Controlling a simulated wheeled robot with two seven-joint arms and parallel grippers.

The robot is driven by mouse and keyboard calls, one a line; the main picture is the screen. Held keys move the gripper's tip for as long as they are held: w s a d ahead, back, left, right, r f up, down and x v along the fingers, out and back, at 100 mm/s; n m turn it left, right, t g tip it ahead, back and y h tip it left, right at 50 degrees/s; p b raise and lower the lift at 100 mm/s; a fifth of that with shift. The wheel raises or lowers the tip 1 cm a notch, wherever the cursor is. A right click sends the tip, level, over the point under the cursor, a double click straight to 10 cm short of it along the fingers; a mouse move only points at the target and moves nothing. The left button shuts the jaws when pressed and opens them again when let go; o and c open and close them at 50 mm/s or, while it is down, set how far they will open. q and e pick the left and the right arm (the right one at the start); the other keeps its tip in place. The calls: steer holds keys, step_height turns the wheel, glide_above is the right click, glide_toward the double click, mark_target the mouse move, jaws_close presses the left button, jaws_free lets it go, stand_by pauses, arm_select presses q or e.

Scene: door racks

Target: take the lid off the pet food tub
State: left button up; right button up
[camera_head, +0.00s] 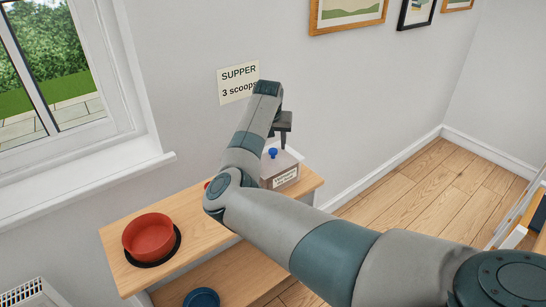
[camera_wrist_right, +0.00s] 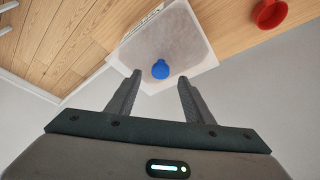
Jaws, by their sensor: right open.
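The pet food tub (camera_head: 283,178) is a pale box with a label on its front, at the right end of the wooden shelf top in the head view. Its lid (camera_wrist_right: 165,32) is on it, greyish, with a blue knob (camera_head: 272,153) on top. The knob also shows in the right wrist view (camera_wrist_right: 160,69). My right gripper (camera_head: 284,135) is open above the tub. In the wrist view its two fingertips (camera_wrist_right: 160,76) stand on either side of the knob, apart from it. My arm hides part of the tub. My left gripper is out of view.
A red bowl (camera_head: 151,236) sits on a dark round mat (camera_head: 172,252) at the shelf's left. A red object (camera_wrist_right: 270,13) lies beside the tub. A blue bowl (camera_head: 201,299) is on the lower shelf. The wall with a supper note (camera_head: 238,83) is close behind.

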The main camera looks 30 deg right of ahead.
mark_target(273, 150)
steer(key=shift+p+x, duration=0.5)
steer(key=shift+x, duration=1.25)
steer(key=shift+c, duration=0.6)
jaws_close()
